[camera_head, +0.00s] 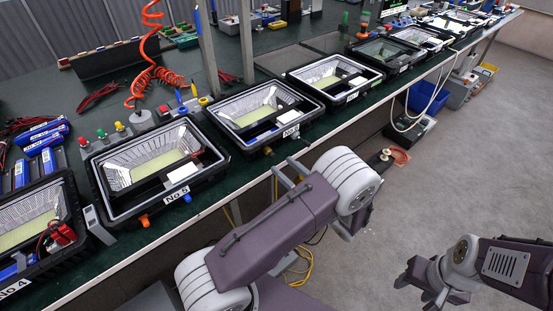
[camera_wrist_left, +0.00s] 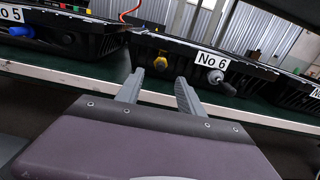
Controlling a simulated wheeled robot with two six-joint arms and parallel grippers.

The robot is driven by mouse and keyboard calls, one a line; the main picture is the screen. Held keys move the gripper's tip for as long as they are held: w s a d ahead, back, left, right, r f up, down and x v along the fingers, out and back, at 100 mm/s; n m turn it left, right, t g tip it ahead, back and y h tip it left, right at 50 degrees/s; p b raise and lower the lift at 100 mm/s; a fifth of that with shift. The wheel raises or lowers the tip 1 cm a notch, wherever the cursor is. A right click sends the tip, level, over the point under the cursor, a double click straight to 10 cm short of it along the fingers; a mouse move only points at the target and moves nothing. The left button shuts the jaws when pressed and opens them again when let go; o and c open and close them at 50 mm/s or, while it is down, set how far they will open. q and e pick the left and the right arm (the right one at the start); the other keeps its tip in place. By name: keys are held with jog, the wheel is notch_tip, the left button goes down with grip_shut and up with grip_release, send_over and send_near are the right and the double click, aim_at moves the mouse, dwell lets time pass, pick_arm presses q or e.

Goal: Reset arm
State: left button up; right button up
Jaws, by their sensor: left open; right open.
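My left arm crosses the lower middle of the head view. The fingers of my left gripper (camera_head: 287,180) show partly behind the wrist, at the table's front edge by the No 6 housing (camera_head: 225,103). In the left wrist view my left gripper (camera_wrist_left: 158,90) is open and empty. Its fingers point at the front of the No 6 housing (camera_wrist_left: 168,47), which has a yellow fitting (camera_wrist_left: 160,62) and a grey connector (camera_wrist_left: 217,78). My right gripper (camera_head: 437,292) is open at the lower right, over the floor, away from the table.
Black floodlight housings stand in a row along the dark green table, including the No 5 housing (camera_head: 100,165). Blue battery packs (camera_head: 45,138) lie at the left. An orange coiled hose (camera_head: 150,50) hangs behind. A blue bin (camera_head: 428,97) is under the table. The right floor is mostly clear.

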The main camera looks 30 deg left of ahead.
pick_arm(q)
jog(key=v, duration=0.3)
jog(key=shift+s+d, duration=0.1)
jog(key=shift+d, duration=0.1)
jog(key=shift+a, duration=0.1)
jog(key=s+a+f+n+g+h, duration=0.2)
jog(key=s+n+g+h, duration=0.25)
jog(key=s+n, duration=0.2)
jog(key=s+a+f+n+g+h, duration=0.2)
jog(key=s+a+n+g+h, duration=0.15)
jog(key=s+n+g, duration=0.35)
jog(key=s+d+f+n+t+h, duration=0.1)
jog(key=s+d+n+t+h, duration=0.1)
jog(key=s+d+n+h, duration=0.3)
jog(key=w+d+r+n+t+h+p, duration=0.1)
jog(key=w+r+n+t+h+p, duration=0.1)
jog(key=r+p, duration=0.6)
jog(key=w+d+r+n+t+h+p, duration=0.1)
jog(key=w+d+r+n+p, duration=0.1)
jog(key=r+p, duration=0.6)
notch_tip(320, 180, up, 2)
jog(key=shift+d+t+h, duration=0.15)
jog(key=shift+t+h, duration=0.2)
jog(key=shift+h, duration=0.05)
